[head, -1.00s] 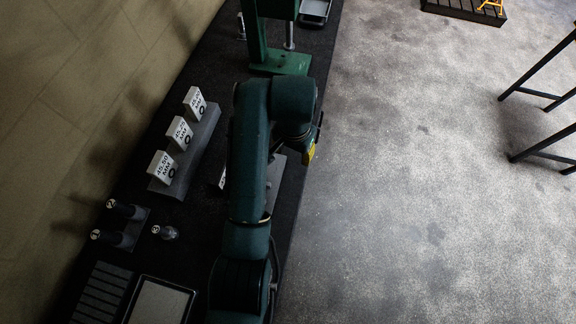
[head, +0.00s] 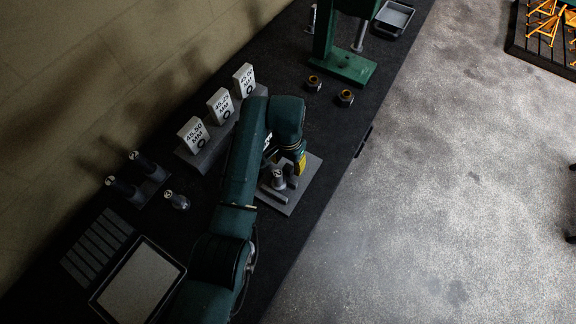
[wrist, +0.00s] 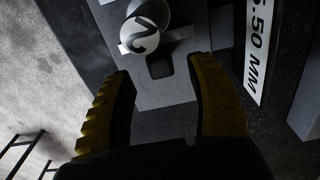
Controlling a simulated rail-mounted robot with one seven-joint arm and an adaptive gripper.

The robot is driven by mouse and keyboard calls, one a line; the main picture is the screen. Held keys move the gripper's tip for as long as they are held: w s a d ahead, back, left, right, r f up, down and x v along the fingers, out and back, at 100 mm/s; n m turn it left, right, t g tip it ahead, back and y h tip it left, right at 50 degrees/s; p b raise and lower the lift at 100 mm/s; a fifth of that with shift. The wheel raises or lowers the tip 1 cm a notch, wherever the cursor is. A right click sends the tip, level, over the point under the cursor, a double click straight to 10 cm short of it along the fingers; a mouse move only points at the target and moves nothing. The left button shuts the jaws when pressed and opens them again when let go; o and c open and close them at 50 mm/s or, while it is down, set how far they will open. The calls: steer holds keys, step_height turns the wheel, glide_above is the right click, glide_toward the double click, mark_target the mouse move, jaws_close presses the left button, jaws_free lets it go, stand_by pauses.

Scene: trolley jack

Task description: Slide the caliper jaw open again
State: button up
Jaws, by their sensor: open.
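A pale grey plate (head: 292,200) lies on the dark bench. A round-topped metal piece marked 2 (head: 278,180) stands on it; the wrist view shows its white top (wrist: 140,36). A dark block (wrist: 160,68) sits beside that piece. A white strip reading "5.50 MM" (wrist: 257,50), its start cut off, is at the right of the wrist view; I cannot tell for certain which part is the caliper's sliding jaw. My gripper (wrist: 160,66), with yellow-padded fingers, is open and empty over the plate. In the head view my gripper (head: 300,164) and arm partly hide the plate.
A rack (head: 208,152) with three millimetre cards stands by the wall. Pins (head: 145,162) and a grey framed panel (head: 139,288) are at lower left. Two nuts (head: 345,98) and a green stand (head: 341,66) are farther along. The bench's right edge is close to the plate.

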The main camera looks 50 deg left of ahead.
mark_target(288, 167)
step_height(288, 167, down, 3)
steer(key=shift+f, duration=0.15)
